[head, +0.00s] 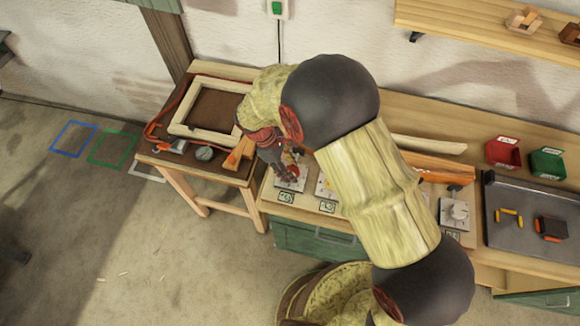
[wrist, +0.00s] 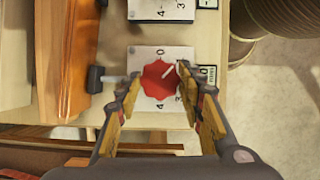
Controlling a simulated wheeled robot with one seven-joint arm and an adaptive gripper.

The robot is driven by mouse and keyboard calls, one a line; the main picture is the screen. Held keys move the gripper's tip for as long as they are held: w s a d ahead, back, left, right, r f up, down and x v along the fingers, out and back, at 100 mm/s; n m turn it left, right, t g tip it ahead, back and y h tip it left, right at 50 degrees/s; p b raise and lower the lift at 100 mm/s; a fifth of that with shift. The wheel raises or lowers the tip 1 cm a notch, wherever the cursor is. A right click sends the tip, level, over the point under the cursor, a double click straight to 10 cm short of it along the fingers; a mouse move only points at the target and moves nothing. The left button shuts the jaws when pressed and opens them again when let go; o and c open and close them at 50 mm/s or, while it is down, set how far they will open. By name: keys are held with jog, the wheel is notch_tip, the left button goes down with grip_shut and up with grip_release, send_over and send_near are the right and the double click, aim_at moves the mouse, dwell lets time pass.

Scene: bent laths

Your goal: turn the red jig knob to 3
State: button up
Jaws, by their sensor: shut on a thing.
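The red jig knob (wrist: 159,79) sits on a white dial plate (wrist: 146,53) in the wrist view.
Orange-brown laths (wrist: 70,45) and a black stop (wrist: 95,79) are left of the knob. In the head view a frame (head: 180,119) lies on the side table; red (head: 503,152) and green bins (head: 547,163) stand right.

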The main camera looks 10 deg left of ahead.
jog(key=m, duration=0.2)
jog(key=m+g+p, duration=0.1)
jog(key=m, duration=0.1)
jog(key=shift+w+m+g+y, duration=0.2)
jog(key=shift+m+g+y, duration=0.1)
jog(key=shift+m, duration=0.1)
jog(key=m+g+y, duration=0.1)
jog(key=m, duration=0.3)
jog(key=shift+w+d+p, duration=0.1)
jog(key=shift+p, duration=0.2)
jog(key=m+g+y, duration=0.1)
jog(key=m, duration=0.4)
jog(key=shift+d+p, duration=0.15)
jog(key=shift+p, duration=0.15)
jog(key=shift+d+m+g+y+p, duration=0.15)
jog(key=shift+m+y, duration=0.4)
jog(key=shift+m, duration=0.6)
jog(key=shift+a+m+g+y+p, duration=0.15)
jog(key=shift+m+y, duration=0.4)
jog(key=shift+m, duration=0.6)
jog(key=shift+d, duration=0.1)
jog(key=o, duration=1.1)
jog(key=shift+o, duration=0.2)
